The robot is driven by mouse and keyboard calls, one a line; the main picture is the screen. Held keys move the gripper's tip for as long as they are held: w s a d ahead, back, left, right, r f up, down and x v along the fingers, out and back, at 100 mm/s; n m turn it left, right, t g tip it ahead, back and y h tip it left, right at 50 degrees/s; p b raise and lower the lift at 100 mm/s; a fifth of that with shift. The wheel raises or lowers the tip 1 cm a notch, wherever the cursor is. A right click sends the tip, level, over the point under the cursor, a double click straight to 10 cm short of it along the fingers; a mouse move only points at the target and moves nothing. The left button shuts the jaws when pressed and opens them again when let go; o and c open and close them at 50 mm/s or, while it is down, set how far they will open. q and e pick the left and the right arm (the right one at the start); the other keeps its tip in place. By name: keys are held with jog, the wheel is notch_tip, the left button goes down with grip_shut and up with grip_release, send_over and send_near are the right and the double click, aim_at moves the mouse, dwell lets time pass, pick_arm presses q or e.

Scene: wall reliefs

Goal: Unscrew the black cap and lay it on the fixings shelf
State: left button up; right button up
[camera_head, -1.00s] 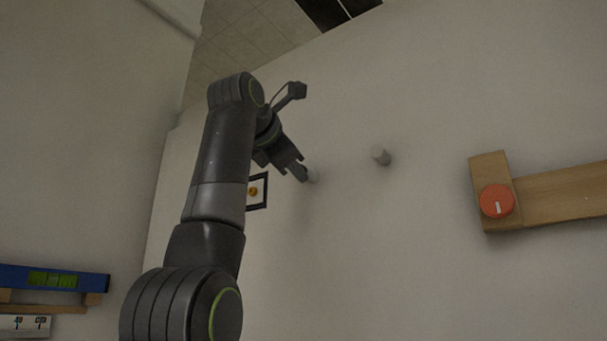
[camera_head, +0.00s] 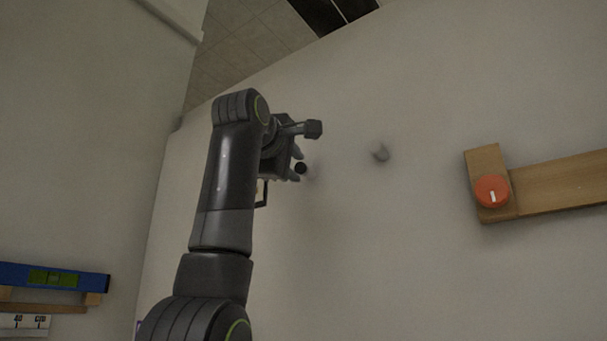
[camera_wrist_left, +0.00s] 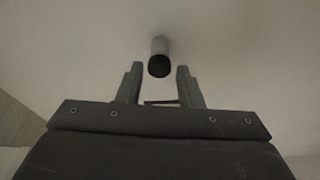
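The black cap (camera_head: 301,168) is on the end of a pale stub that stands out from the wall. In the left wrist view the cap (camera_wrist_left: 159,66) faces me, dark and round, on its light grey stub (camera_wrist_left: 160,45). My left gripper (camera_head: 298,165) is at the cap in the head view. In the left wrist view its two fingers (camera_wrist_left: 157,84) are apart, one on each side, with space between them and the cap. Nothing is held. The fixings shelf cannot be told for certain in these frames. My right gripper is not in view.
A wooden rail (camera_head: 560,187) with an orange knob (camera_head: 491,191) is farther right. A blue level (camera_head: 54,279) lies at the lower left.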

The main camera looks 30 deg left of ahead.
pick_arm(q)
jog(key=m+b, duration=0.1)
jog(key=m, duration=0.2)
jog(key=shift+s+f+m+t+h, duration=0.1)
jog(key=shift+m+t+h, duration=0.2)
jog(key=shift+t, duration=0.1)
jog(key=shift+a+m, duration=0.1)
jog(key=shift+m, duration=0.9)
jog(key=m+t, duration=0.1)
jog(key=m, duration=0.1)
jog(key=shift+m+h, duration=0.4)
jog(key=m+h, duration=0.1)
jog(key=m, duration=0.2)
jog(key=shift+a, duration=0.1)
jog(key=shift+c, duration=1)
grip_shut()
jog(key=n, duration=0.3)
jog(key=n+y, duration=0.1)
jog(key=n, duration=0.2)
jog(key=shift+g+y, duration=0.3)
jog(key=shift+g, duration=0.1)
